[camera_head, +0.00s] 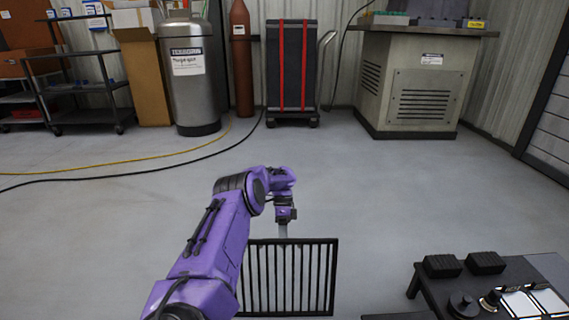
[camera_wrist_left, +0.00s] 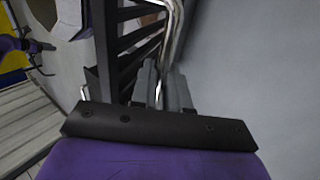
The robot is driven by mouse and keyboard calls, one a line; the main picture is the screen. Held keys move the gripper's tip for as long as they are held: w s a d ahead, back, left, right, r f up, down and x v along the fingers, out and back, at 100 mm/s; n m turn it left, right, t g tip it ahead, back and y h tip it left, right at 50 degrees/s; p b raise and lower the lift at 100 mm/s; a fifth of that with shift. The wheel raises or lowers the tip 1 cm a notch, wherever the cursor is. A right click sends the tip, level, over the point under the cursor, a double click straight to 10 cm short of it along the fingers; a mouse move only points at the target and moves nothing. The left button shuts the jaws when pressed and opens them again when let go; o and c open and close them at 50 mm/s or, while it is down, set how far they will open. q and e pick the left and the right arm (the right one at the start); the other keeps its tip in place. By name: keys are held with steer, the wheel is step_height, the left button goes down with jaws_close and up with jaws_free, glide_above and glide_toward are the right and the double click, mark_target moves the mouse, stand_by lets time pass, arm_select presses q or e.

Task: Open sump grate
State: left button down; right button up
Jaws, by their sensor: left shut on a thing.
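The sump grate (camera_head: 291,278) is a black frame of parallel bars at the bottom centre of the head view. Grey floor shows between its bars, and it looks tilted up off the floor; its exact angle is unclear. My left gripper (camera_head: 284,229) is at the grate's far, top edge, shut on its handle. In the left wrist view, the gripper fingers (camera_wrist_left: 162,88) close around the shiny bent metal handle (camera_wrist_left: 171,42), with the dark grate bars (camera_wrist_left: 128,42) beside it. The sump opening is hidden. My right gripper is not in view.
A low black bench (camera_head: 535,267) with dark blocks and knobs stands at lower right. A steel cabinet (camera_head: 420,85), a hand truck (camera_head: 291,65), a metal tank (camera_head: 194,85) and a cart (camera_head: 85,88) line the back. Hoses (camera_head: 130,161) cross the left floor; mid-floor is clear.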

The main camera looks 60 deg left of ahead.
arm_select(q)
steer(key=c, duration=1.5)
jaws_free()
steer(key=shift+s+a+f, duration=0.35)
steer(key=shift+c, duration=0.2)
steer(key=o, duration=0.4)
steer(key=shift+a+f, duration=0.15)
steer(key=shift+f, duration=0.2)
steer(key=shift+w, duration=0.4)
steer(key=shift+d+r, duration=0.1)
steer(key=shift+d, duration=0.1)
steer(key=shift+r, duration=0.1)
